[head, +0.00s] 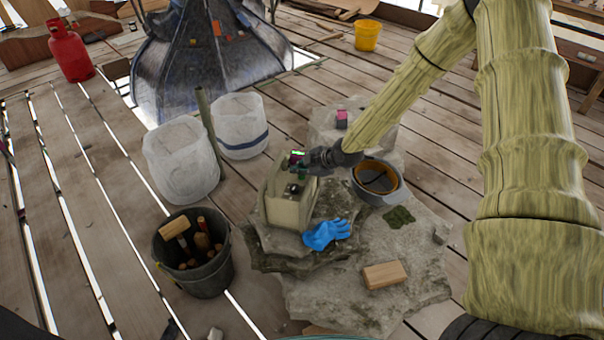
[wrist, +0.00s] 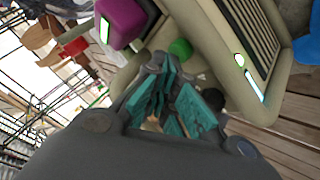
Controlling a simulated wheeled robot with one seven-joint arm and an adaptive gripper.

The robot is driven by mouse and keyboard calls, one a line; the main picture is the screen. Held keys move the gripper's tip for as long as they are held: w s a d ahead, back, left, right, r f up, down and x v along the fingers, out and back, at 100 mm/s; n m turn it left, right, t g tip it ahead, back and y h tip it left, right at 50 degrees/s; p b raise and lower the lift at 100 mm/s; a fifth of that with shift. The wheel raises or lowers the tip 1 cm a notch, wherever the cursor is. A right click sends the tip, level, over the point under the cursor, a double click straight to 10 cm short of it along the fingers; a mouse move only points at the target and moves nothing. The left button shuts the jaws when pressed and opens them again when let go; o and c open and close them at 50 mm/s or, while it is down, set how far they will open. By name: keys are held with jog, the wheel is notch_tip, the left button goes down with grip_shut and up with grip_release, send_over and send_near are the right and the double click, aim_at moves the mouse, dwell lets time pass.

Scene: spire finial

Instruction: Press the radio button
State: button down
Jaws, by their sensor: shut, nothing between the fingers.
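The beige radio (head: 289,211) stands upright on a stone slab. In the wrist view its grey slatted front (wrist: 252,36) and lit display lie at upper right. A round green button (wrist: 180,48) shows on its top, just beyond my fingertips; a dark knob (wrist: 214,98) is beside it. A purple block (wrist: 122,20) with a pale green face sits near the button. My gripper (head: 301,168) is over the radio's top from the right, shut and empty. Its teal finger pads (wrist: 166,98) are close to the green button; I cannot tell whether they touch it.
A blue glove (head: 326,234) lies on the slab in front of the radio. A grey bowl (head: 370,193), a wooden block (head: 384,275) and a black bucket of tools (head: 205,276) stand nearby. White sacks (head: 181,160) are behind left. Plank floor is open at far left.

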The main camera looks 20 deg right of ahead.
aim_at(300, 177)
jog(key=shift+r, duration=0.1)
jog(key=shift+r+p, duration=2.2)
jog(key=shift+r, duration=0.75)
